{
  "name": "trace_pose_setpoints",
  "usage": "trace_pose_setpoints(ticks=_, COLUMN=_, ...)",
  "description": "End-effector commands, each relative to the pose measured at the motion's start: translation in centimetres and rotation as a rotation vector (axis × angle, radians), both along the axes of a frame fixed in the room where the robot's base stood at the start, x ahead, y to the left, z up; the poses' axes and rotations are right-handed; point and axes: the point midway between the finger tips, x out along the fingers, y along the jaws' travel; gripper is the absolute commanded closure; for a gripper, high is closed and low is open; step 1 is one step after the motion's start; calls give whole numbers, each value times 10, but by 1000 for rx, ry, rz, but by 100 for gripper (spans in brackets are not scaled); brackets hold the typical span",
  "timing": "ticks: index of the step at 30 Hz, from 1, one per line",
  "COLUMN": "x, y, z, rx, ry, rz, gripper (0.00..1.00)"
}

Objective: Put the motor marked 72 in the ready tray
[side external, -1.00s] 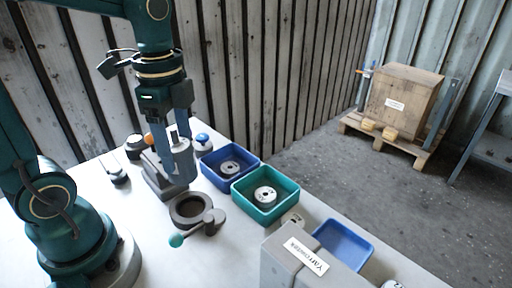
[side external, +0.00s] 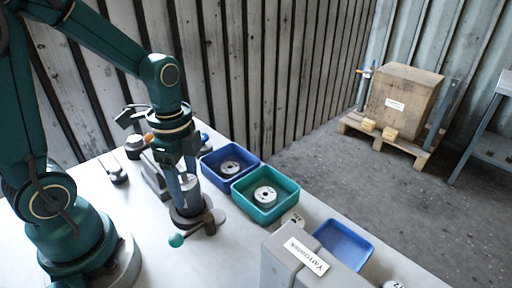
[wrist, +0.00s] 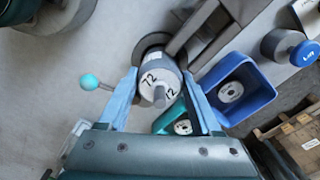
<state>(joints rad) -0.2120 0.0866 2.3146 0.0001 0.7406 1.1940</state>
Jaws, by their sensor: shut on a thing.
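The motor marked 72 (wrist: 160,80) is a grey cylinder with a pale end face and a short shaft, between the blue fingers of my gripper (wrist: 160,86) in the wrist view. My gripper is shut on it. In the side view my gripper (side external: 187,190) points down and the motor (side external: 189,188) is at the dark round housing (side external: 207,222) with a teal-knobbed lever. I cannot tell whether the motor is in the ring or just above it. No label shows which tray is the ready tray.
A blue bin (side external: 213,171) and a teal bin (side external: 245,205) stand right of the housing, each holding a round part. A shallow blue tray (side external: 343,245) lies farther right, behind a grey labelled box (side external: 300,262). A blue-topped item (wrist: 303,53) stands beyond the blue bin.

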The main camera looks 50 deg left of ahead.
Motion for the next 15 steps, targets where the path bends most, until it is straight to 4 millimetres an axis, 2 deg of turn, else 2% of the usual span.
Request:
trace_pose_setpoints(ticks=3, x=0, y=0, z=-9, rx=-1, ry=1, rz=0, gripper=100)
trace_pose_setpoints(ticks=15, x=0, y=0, z=-13, rx=-1, ry=1, rz=0, gripper=100)
